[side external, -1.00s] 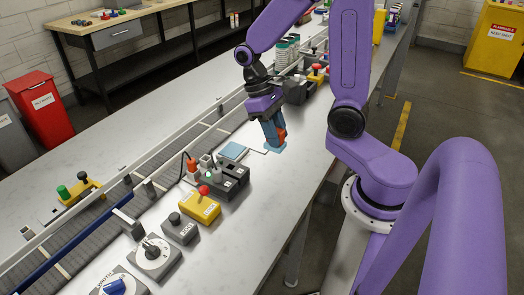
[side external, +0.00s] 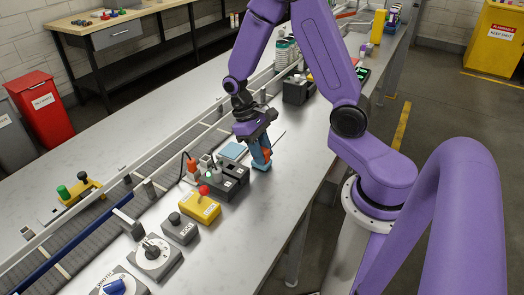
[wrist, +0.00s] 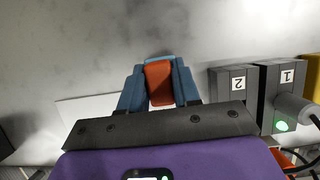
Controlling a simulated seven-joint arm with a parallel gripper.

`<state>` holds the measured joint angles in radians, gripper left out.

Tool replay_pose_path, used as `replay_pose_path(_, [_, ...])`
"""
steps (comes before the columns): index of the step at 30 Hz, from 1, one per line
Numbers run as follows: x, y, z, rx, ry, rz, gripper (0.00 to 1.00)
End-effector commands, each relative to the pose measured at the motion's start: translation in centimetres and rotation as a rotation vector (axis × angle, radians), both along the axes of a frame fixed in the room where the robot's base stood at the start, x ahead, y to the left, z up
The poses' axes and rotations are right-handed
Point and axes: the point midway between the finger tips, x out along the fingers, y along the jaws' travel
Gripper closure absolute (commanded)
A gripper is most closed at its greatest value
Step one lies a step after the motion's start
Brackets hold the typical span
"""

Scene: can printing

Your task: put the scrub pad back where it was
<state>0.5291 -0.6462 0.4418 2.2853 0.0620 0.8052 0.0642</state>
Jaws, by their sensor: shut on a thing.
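My gripper (side external: 261,160) has blue fingers and is shut on a rust-orange block, which I take to be the scrub pad (wrist: 159,83). In the wrist view the pad sits between the two fingers, with its end near the fingertips. In the side view the gripper points down over the grey-white table, just right of the black switch box, and only a sliver of the orange shows. The fingertips are low; I cannot tell whether they or the pad touch the table.
A pale blue square (side external: 233,151) lies left of my gripper. The black box (side external: 223,182) with a lit green light stands close by; in the wrist view its blocks marked 2 (wrist: 238,84) and 1 are right of the fingers. A yellow box (side external: 200,207) stands nearer. Bare table lies to the right.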

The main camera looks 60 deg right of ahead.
Motion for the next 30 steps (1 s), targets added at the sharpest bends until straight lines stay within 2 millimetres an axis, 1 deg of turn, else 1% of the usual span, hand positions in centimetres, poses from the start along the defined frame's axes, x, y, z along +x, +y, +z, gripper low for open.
replay_pose_path(11, [0.0,0.0,-0.3,0.000,0.001,0.000,0.97])
replay_pose_path(12, [0.0,0.0,-0.3,0.000,0.000,0.000,0.55])
replay_pose_path(13, [0.0,0.0,-0.3,0.000,0.000,0.000,0.46])
replay_pose_path(14, [0.0,0.0,-0.3,0.000,0.000,0.000,0.43])
replay_pose_path(22, [0.0,0.0,-0.3,0.000,0.000,-0.001,0.43])
replay_pose_path(25, [0.0,0.0,0.1,0.001,-0.002,-0.001,0.43])
replay_pose_path(28, [0.6,0.0,1.1,0.001,-0.006,-0.001,0.43])
replay_pose_path(30, [1.0,0.0,2.2,0.001,-0.007,-0.002,0.43])
